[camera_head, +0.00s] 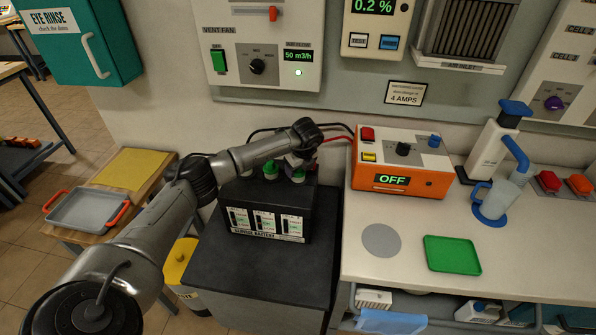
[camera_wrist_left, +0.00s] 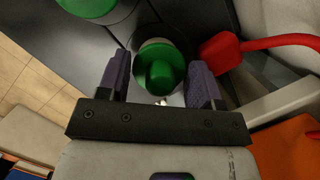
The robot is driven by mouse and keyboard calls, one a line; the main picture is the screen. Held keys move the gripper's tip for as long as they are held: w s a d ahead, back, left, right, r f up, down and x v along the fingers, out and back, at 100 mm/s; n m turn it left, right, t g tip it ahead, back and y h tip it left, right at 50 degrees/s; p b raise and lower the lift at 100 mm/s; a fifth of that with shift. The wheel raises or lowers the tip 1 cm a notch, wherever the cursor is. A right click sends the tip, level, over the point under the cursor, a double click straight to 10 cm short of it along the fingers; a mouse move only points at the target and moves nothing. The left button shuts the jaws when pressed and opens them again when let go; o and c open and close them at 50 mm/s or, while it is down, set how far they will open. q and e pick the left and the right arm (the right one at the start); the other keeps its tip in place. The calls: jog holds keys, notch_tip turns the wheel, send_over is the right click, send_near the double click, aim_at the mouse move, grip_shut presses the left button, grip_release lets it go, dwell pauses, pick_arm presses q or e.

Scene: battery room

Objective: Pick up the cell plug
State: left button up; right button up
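The black service battery (camera_head: 265,235) stands on a dark cabinet. Green cell plugs show on its top, one (camera_head: 270,170) left of my gripper and one (camera_head: 298,175) just under it. My left gripper (camera_head: 299,160) points down over the battery's right end; my arm partly hides the top. In the left wrist view, one green cell plug (camera_wrist_left: 160,68) lies between the two purple-padded fingers of my left gripper (camera_wrist_left: 160,88). The fingers are open, with a gap seen on each side of it. Another green plug (camera_wrist_left: 88,6) is at the upper left. My right gripper is not in view.
A red clamp with a red cable (camera_wrist_left: 220,50) sits close by the right finger. The orange charger (camera_head: 405,183) reading OFF stands on the bench at right. A green tray (camera_head: 452,255) and a jug (camera_head: 495,200) are further right. A grey tray (camera_head: 85,208) is at left.

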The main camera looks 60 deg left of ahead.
pick_arm(q)
jog(key=c, duration=0.4)
jog(key=shift+c, duration=0.2)
jog(key=shift+r, duration=0.15)
